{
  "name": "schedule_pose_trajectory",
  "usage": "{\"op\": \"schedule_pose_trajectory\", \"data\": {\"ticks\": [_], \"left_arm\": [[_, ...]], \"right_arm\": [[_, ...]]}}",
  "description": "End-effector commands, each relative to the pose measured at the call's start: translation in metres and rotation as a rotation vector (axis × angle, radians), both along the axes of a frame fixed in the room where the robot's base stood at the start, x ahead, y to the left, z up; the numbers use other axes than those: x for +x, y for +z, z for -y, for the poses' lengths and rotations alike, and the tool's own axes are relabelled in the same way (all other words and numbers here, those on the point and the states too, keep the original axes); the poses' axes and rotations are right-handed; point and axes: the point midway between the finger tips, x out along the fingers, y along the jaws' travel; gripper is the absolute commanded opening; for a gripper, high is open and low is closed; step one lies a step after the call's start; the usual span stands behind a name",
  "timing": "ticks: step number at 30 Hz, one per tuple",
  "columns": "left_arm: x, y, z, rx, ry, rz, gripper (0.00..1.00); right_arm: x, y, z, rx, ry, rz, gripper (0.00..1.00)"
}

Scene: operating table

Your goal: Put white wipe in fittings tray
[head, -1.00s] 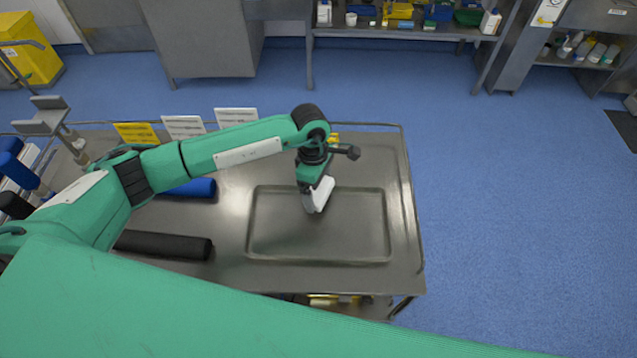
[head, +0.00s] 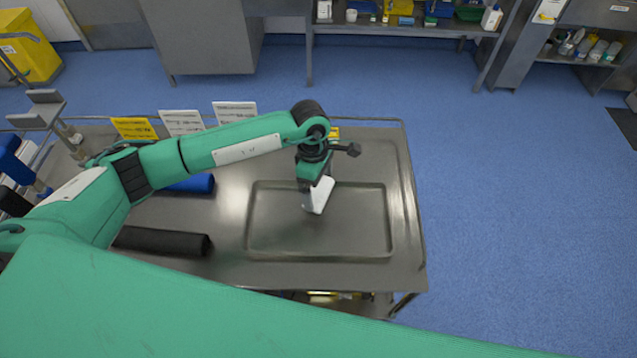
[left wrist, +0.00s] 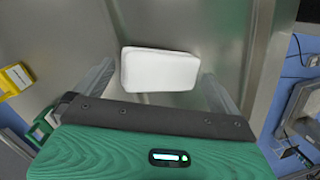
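The white wipe (head: 322,194) is a small white block near the left side of the fittings tray (head: 352,258), a shallow rimmed rectangle in the metal table. My left gripper (head: 314,196) points down over it. In the left wrist view, the wipe (left wrist: 160,70) lies between the two fingertips of my left gripper (left wrist: 159,72). The fingers are spread, one beside each end of the wipe, with narrow gaps showing. Whether the wipe touches the tray floor is hard to tell. My right gripper is not in view.
A blue roll (head: 193,184) and a black roll (head: 162,241) lie left of the tray. Several label cards, including a yellow one (head: 134,128), stand along the back edge. The middle and right of the tray are clear.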

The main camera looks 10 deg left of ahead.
Motion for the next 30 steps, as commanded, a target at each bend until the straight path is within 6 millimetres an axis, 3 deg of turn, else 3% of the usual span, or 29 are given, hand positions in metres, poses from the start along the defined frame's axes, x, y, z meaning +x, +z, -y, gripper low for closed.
{"op": "schedule_pose_trajectory", "data": {"ticks": [5, 11, 12, 22, 30], "left_arm": [[0.0, 0.002, 0.0, 0.0, 0.0, 0.0, 1.0], [0.0, 0.017, 0.0, -0.001, 0.0, -0.001, 1.0], [0.002, 0.019, -0.001, -0.002, 0.0, 0.003, 1.0], [0.012, 0.094, -0.011, -0.001, 0.0, 0.004, 1.0], [0.015, 0.126, -0.014, 0.0, 0.0, 0.0, 1.0]], "right_arm": [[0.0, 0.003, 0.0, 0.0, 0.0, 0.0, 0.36], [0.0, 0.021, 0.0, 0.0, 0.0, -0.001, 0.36], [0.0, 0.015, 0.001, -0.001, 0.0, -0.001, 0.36], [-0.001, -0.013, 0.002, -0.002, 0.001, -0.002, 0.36], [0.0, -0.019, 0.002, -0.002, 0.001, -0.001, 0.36]]}}
